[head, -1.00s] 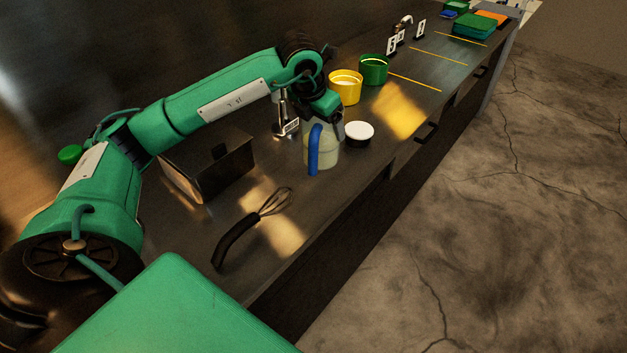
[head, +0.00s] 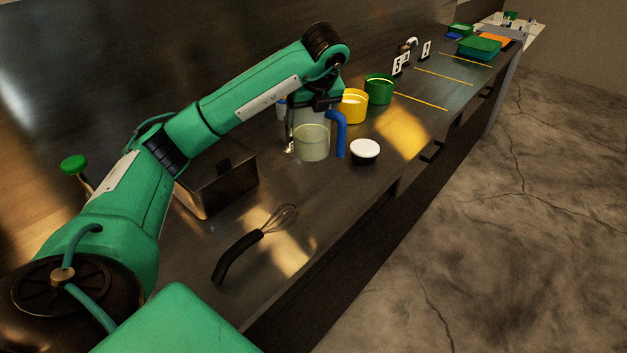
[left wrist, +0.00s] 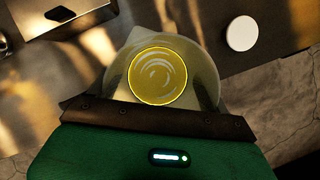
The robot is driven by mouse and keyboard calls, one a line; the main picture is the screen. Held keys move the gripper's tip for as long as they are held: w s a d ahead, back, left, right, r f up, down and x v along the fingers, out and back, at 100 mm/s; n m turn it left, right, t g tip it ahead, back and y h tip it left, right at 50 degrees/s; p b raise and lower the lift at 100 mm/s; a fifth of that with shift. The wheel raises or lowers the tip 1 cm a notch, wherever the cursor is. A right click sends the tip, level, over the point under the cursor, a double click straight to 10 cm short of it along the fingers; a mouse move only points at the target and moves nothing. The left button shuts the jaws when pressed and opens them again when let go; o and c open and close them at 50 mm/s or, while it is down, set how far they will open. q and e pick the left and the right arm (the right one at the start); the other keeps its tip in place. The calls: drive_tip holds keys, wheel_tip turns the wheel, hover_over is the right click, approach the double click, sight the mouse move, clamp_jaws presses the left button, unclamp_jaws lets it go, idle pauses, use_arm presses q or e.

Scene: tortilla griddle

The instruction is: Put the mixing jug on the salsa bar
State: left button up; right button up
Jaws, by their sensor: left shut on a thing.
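The mixing jug (head: 311,145) is a pale, see-through jug with a blue handle (head: 341,138) on its right in the head view. My left gripper (head: 318,103) is shut on the jug near its top, and the arm hides part of the rim. In the left wrist view the jug (left wrist: 205,68) is seen from above, with a round yellow surface inside. The jug looks upright; whether its base touches the counter is unclear. My right gripper is not in view. I cannot tell for certain which surface is the salsa bar.
A white-topped round pot (head: 365,150) stands right of the jug. Yellow (head: 353,109) and green (head: 379,91) pots are behind it. A whisk (head: 255,243) and a metal bin (head: 220,185) are nearer. Yellow lines mark the far counter; a pale table (head: 520,30) stands beyond.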

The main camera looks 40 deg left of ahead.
sight(319, 145)
use_arm(q)
wheel_tip(319, 145, down, 18)
drive_tip(key=p, duration=0.4)
drive_tip(key=shift+r, duration=0.25)
drive_tip(key=o, duration=1.4)
drive_tip(key=shift+r, duration=0.1)
drive_tip(key=b+v, duration=0.3)
drive_tip(key=v, duration=0.8)
drive_tip(key=shift+r, duration=0.2)
drive_tip(key=shift+s+d+r, duration=0.15)
drive_tip(key=shift+r, duration=0.1)
